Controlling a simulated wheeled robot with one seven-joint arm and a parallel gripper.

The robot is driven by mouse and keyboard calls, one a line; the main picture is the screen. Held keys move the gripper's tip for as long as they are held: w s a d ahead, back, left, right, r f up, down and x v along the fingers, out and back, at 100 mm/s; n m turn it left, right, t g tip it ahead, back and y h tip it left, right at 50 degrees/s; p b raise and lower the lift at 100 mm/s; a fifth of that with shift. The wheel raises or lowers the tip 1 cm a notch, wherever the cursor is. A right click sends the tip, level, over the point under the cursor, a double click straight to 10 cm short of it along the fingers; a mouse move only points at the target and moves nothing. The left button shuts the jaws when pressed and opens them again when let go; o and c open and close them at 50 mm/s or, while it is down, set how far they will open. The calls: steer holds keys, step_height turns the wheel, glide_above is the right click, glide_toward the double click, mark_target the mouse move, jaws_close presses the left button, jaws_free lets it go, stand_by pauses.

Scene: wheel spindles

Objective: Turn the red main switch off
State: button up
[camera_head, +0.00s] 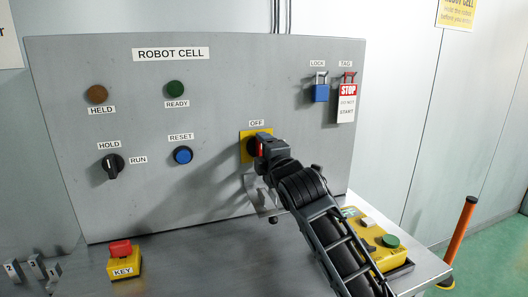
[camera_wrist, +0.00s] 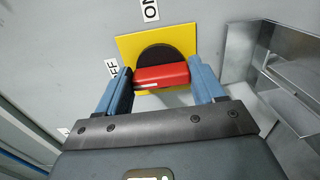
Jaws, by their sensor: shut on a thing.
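The red main switch (camera_head: 260,146) sits on a yellow plate (camera_head: 244,152) low on the grey panel, under an OFF label (camera_head: 256,123). In the wrist view the switch's red handle (camera_wrist: 162,76) lies across a black round base on the yellow plate (camera_wrist: 127,48). The handle's left end, with a white mark, points roughly toward the OFF label (camera_wrist: 112,68); the ON label (camera_wrist: 149,9) is at the top. My gripper (camera_head: 261,146) is shut on the handle, one blue finger at each end in the wrist view (camera_wrist: 160,78). In the head view my gripper hides part of the switch.
A blue padlock (camera_head: 320,93) and a red-and-white STOP tag (camera_head: 347,102) hang at the panel's upper right. A HOLD/RUN selector (camera_head: 112,166) and a blue reset button (camera_head: 183,155) are left. A metal bracket (camera_wrist: 285,60) stands close to the right of my gripper.

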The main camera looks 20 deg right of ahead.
steer(key=o, duration=1)
steer(key=shift+o, duration=0.2)
steer(key=s+b, duration=0.1)
steer(key=s, duration=0.6)
steer(key=shift+s, duration=0.4)
steer(key=shift+f, duration=0.1)
